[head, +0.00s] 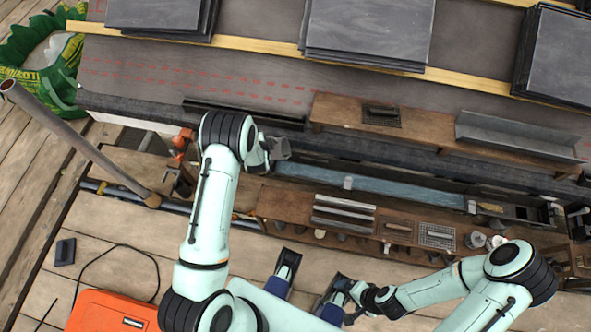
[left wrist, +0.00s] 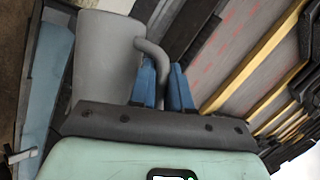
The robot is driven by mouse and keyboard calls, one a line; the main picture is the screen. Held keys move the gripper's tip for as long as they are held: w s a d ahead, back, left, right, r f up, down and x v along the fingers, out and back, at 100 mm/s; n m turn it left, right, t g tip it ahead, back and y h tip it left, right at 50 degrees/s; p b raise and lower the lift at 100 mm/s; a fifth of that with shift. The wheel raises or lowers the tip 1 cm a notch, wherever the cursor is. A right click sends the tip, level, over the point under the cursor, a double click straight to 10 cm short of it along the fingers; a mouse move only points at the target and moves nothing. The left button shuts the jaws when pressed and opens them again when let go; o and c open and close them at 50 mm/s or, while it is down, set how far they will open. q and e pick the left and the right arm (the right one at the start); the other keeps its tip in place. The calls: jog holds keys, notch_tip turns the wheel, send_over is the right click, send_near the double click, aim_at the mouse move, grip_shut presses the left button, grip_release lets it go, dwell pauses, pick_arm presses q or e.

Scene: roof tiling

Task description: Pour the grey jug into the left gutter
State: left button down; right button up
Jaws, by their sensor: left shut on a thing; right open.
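The grey jug (left wrist: 103,60) fills the left part of the left wrist view. Its curved handle lies between the blue fingers of my left gripper (left wrist: 163,85), which is shut on it. In the head view the jug (head: 279,147) is small, partly hidden by my left arm, and near the left end of a long blue-grey gutter (head: 400,191). The gutter also shows at the left edge of the left wrist view (left wrist: 42,75). The jug's inside is hidden, and I cannot tell its exact tilt. My right gripper (head: 338,294) is open and empty at bottom centre.
Stacks of slates (head: 368,30) lie on battens above. A wooden plank (head: 345,113) with a metal channel (head: 520,136) lies beyond the gutter; a lower plank (head: 290,205) holds metal strips. A pole (head: 75,143), orange case (head: 110,312) and green sack (head: 65,75) are at left.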

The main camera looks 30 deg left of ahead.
pick_arm(q)
jog(key=shift+d+f, duration=0.2)
jog(key=shift+s+a+f+y, duration=0.15)
jog(key=shift+a+y, duration=0.1)
jog(key=shift+y, duration=0.15)
dwell(0.5)
jog(key=shift+w+d+f+m+y, duration=0.1)
jog(key=shift+w+d+m+y, duration=0.2)
jog(key=shift+d+m+y, duration=0.25)
dwell(0.6)
jog(key=shift+w+d+f+m+g+y, duration=0.2)
jog(key=shift+d+m+g+y, duration=0.15)
jog(key=shift+d+y, duration=0.2)
dwell(0.4)
jog(key=shift+w+d+r+m+y+b, duration=0.1)
jog(key=shift+d+r+m+y+b, duration=0.1)
jog(key=shift+d, duration=0.15)
jog(key=shift+w+d+r+m+y+b, duration=0.1)
jog(key=shift+d+m+y, duration=0.1)
jog(key=shift+d, duration=0.15)
dwell(0.3)
